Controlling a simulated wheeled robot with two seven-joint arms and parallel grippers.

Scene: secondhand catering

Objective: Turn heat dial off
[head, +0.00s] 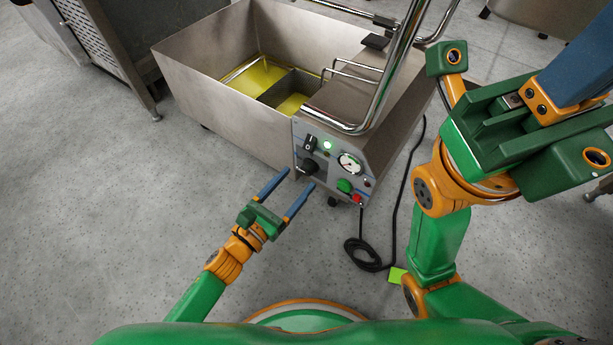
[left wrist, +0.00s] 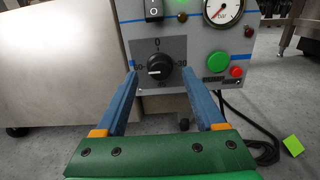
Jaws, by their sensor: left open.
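The heat dial (head: 307,167) is a black round knob on the grey-blue control panel of a steel fryer-like unit. In the left wrist view the dial (left wrist: 160,67) sits on a grey plate with a 0 above it and other marks at its sides. In the wrist view the gripper (left wrist: 160,73) has one finger on each side of the dial, with gaps between. Whether the tips reach the knob's depth is unclear.
The panel also has a black rocker switch (head: 310,142), a lit green lamp (head: 327,146), a gauge (head: 349,163), a green button (head: 344,186) and a red button (head: 357,199). A black cable (head: 372,262) lies on the floor. My right arm fills the right side.

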